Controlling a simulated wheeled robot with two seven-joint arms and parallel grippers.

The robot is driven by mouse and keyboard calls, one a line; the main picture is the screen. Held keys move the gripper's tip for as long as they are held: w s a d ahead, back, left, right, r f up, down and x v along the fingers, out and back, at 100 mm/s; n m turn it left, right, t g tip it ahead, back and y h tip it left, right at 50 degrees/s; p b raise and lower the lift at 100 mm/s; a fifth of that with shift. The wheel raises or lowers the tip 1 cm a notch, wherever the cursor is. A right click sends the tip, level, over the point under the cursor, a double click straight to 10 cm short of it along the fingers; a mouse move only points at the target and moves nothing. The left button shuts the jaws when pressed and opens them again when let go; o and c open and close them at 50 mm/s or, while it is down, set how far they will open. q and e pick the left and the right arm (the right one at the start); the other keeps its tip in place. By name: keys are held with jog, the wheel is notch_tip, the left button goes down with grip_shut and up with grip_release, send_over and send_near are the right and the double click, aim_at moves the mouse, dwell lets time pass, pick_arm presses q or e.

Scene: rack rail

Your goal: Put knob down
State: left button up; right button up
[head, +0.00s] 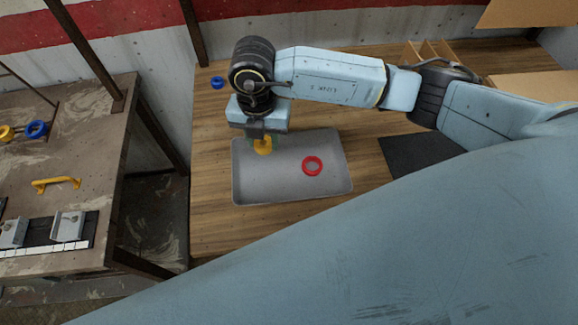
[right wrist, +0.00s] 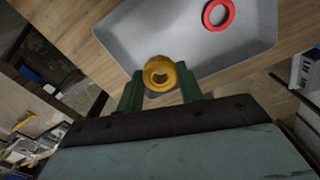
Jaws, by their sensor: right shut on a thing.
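A yellow knob (head: 262,146) is held by my right gripper (head: 264,140) over the left part of a grey tray in the head view. In the right wrist view the knob (right wrist: 160,73) sits between the two green fingers of the right gripper (right wrist: 160,84), which are shut on it. The grey tray (head: 330,187) lies on the wooden table. Whether the knob touches the tray floor is hard to tell. My left gripper is not in view.
A red ring (head: 312,166) lies in the tray, right of the knob. A blue ring (head: 217,82) lies on the wooden table (head: 215,215) behind the tray. A black mat (head: 410,155) is right of the tray. A separate bench (head: 95,110) at left holds a yellow handle (head: 55,184).

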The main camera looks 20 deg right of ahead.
aim_at(265, 173)
jog(key=m, duration=0.3)
jog(key=shift+s+a+f, duration=0.1)
jog(key=shift+a+f, duration=0.1)
jog(key=shift+a, duration=0.15)
jog(key=shift+m, duration=0.3)
notch_tip(265, 173, down, 10)
jog(key=shift+f, duration=0.1)
jog(key=o, duration=1.1)
jog(key=shift+c, duration=0.2)
notch_tip(265, 173, up, 12)
jog(key=shift+r, duration=0.15)
